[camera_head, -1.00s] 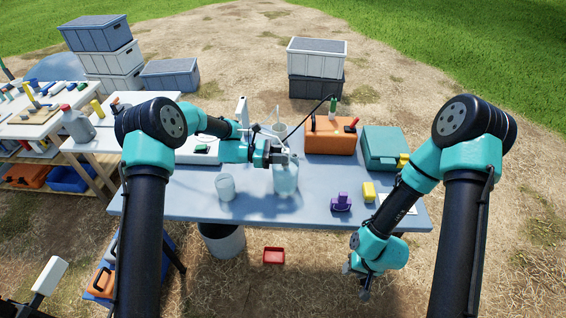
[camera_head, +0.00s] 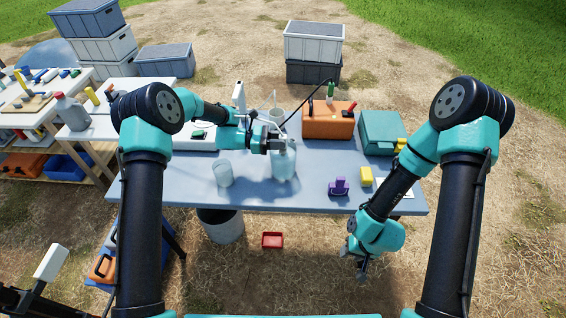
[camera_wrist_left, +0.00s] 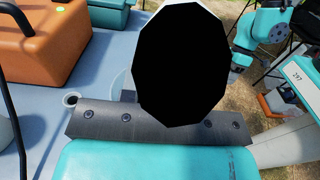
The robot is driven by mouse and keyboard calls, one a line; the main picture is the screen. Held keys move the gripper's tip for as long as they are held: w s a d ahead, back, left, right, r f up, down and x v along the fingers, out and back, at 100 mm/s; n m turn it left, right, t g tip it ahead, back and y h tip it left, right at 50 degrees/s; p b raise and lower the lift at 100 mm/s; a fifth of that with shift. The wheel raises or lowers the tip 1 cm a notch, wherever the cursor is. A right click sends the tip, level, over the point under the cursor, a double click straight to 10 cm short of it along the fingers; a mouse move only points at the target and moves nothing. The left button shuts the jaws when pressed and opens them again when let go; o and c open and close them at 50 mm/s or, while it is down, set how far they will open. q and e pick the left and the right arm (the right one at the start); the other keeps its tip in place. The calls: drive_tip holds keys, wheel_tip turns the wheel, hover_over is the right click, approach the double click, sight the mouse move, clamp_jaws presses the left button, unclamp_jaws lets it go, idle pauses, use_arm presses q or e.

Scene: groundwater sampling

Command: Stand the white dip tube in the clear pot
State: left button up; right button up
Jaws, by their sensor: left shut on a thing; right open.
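My left gripper (camera_head: 283,144) is shut above the blue-grey table, close over a clear, wide-bodied vessel (camera_head: 284,166). In the left wrist view a large black, many-sided opening with a white rim (camera_wrist_left: 294,5) fills the area beyond the gripper; it looks like the white dip tube seen end-on, very close. Its lower end is hidden, so I cannot tell whether it is inside the vessel. A clear, open cup-like pot (camera_head: 224,174) stands to the left of the gripper. Another clear beaker (camera_head: 276,116) stands behind. My right gripper (camera_head: 362,270) is open and empty, below the table's front edge.
An orange case (camera_head: 328,122) and a teal case (camera_head: 380,133) stand at the back right. A purple object (camera_head: 339,187) and a yellow block (camera_head: 366,176) sit near the right front. The table's front middle is clear.

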use_arm(q)
drive_tip(key=shift+f, duration=0.75)
idle(0.3)
drive_tip(key=o, duration=0.9)
drive_tip(key=a, duration=1.7)
drive_tip(key=shift+w+a, duration=0.2)
drive_tip(key=shift+w, duration=0.2)
drive_tip(key=shift+r, duration=0.1)
